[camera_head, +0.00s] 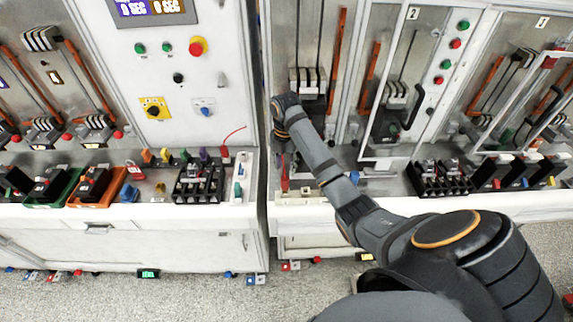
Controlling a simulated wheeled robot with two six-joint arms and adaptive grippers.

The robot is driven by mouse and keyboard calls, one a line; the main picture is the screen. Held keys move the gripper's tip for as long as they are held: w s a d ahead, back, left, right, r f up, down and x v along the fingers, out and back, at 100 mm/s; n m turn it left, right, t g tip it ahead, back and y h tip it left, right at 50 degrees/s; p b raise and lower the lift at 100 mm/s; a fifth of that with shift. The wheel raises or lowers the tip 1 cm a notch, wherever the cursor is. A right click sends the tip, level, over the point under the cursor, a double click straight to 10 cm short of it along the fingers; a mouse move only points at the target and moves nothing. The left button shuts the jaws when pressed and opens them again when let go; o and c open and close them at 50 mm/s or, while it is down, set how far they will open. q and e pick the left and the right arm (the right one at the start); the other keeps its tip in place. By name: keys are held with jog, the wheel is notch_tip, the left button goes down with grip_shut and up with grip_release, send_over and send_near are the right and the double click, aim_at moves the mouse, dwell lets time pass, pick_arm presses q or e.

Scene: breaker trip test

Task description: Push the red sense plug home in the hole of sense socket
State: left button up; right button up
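A slim red piece (284,179), which looks like the red sense plug, stands upright at the left end of the middle cabinet's shelf. A pale block (290,195) lies at its foot and may be the sense socket; its hole cannot be made out. My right arm reaches in from the lower right and bends down at the wrist. My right gripper (285,158) points down directly above the red piece, close to it or touching. Its fingers are small and dark, and I cannot tell whether they are closed on it. My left gripper is out of view.
A red lead (226,151) stands on the left cabinet's shelf beside a black terminal block (198,182). A gap separates the two cabinets. An open framed door (388,85) is right of my forearm. Another black block (440,177) sits on the right shelf.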

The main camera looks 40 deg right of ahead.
aim_at(285, 178)
jog(key=m, duration=0.1)
jog(key=d+m, duration=0.1)
jog(key=m, duration=0.1)
jog(key=shift+s+m+t, duration=0.2)
jog(key=shift+m+t, duration=0.1)
jog(key=c, duration=0.5)
jog(key=m, duration=0.2)
jog(key=shift+s+d+r+m+t, duration=0.1)
jog(key=shift+d+r+m+t, duration=0.05)
jog(key=shift+d+m+t, duration=0.2)
grip_shut()
jog(key=shift+s+a+f+m+t+y, duration=0.2)
jog(key=shift+f+m, duration=0.45)
jog(key=shift+m, duration=1.45)
jog(key=shift+w+a+f+m+t+y, duration=0.15)
jog(key=shift+a+f+m+t, duration=0.35)
jog(key=shift+m, duration=1.65)
jog(key=shift+s+a+f+m+t+y, duration=0.2)
jog(key=shift+f+m, duration=0.55)
jog(key=shift+m, duration=1.35)
jog(key=shift+w+d, duration=0.1)
